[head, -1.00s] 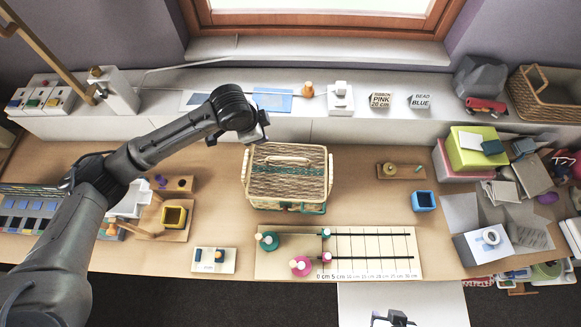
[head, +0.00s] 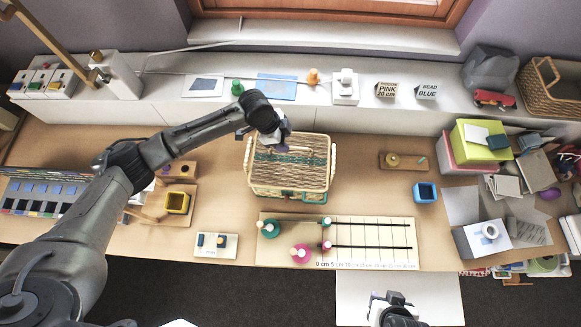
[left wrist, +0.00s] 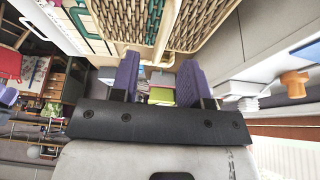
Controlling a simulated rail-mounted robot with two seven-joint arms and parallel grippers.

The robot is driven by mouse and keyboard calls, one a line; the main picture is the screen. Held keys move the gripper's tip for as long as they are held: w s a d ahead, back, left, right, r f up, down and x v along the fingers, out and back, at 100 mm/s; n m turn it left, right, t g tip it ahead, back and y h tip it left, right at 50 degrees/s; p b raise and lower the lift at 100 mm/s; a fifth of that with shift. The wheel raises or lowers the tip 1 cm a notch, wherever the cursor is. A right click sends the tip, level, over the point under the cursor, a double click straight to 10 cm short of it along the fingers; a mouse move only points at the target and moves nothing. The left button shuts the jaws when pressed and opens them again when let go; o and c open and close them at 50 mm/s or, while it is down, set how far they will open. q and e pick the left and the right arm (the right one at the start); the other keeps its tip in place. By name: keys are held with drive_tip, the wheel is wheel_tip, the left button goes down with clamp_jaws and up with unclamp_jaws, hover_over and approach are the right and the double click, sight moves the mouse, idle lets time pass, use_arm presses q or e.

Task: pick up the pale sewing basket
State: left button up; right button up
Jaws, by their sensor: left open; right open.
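The pale sewing basket (head: 290,175) is woven, with a green band and a green front clasp. It stands upright on the wooden table in the head view, its lid closed. My left gripper (head: 272,143) is over the back left part of its lid and hides some of it. In the left wrist view the two purple fingers of my left gripper (left wrist: 158,80) are apart, with the pale basket's frame and woven side (left wrist: 165,28) just beyond them. I cannot tell whether they touch it. My right gripper (head: 390,305) is at the bottom edge of the head view, away from the basket.
A measuring board (head: 375,240) with green and pink spools lies in front of the basket. A blue cup (head: 425,193) and a yellow cup (head: 177,203) stand to its sides. A brown wicker basket (head: 552,95) is at the far right. A white ledge (head: 300,105) runs behind.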

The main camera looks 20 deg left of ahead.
sight(290, 165)
use_arm(q)
drive_tip(key=shift+p+x, duration=0.8)
drive_tip(key=shift+x, duration=1.45)
drive_tip(key=shift+w+d+f, duration=0.1)
drive_tip(key=shift+d+f, duration=0.15)
drive_tip(key=shift+f, duration=0.45)
drive_tip(key=c, duration=0.5)
clamp_jaws()
drive_tip(key=shift+r, duration=0.15)
